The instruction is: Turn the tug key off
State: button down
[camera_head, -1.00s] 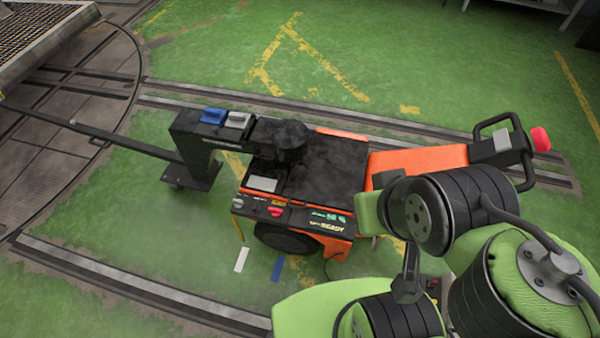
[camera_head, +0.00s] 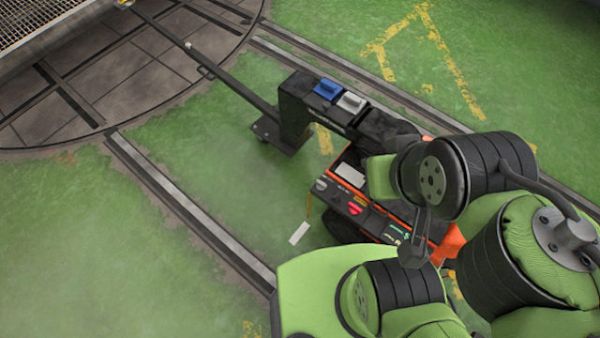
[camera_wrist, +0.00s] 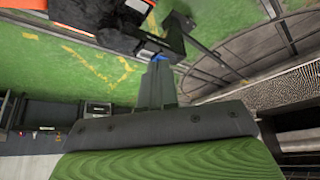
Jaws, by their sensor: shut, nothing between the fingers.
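The tug (camera_head: 372,222) is a black and orange machine on the rails, partly hidden by my arm in the head view. Its front panel carries a grey knob (camera_head: 320,185), a red knob (camera_head: 355,208) and a small display (camera_head: 396,233) with green marks. I cannot tell which way the key is turned, nor make out the key for certain. My gripper (camera_wrist: 158,66) shows in the wrist view, shut and empty, apart from the panel. A bit of blue shows just beyond its tips. The gripper is not visible in the head view.
Rails (camera_head: 190,208) cross the green floor, which is clear at lower left.

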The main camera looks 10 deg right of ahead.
aim_at(321, 185)
jog(key=i+j+z, duration=0.15)
jog(key=j, duration=0.6)
jog(key=j+z, duration=0.15)
jog(key=j, duration=0.6)
jog(key=i+j+z, duration=0.15)
jog(key=i+j, duration=0.2)
jog(key=i, duration=0.15)
jog(key=i+j+z, duration=0.1)
jog(key=i+j, duration=0.25)
jog(key=i, duration=0.3)
jog(key=z, duration=0.05)
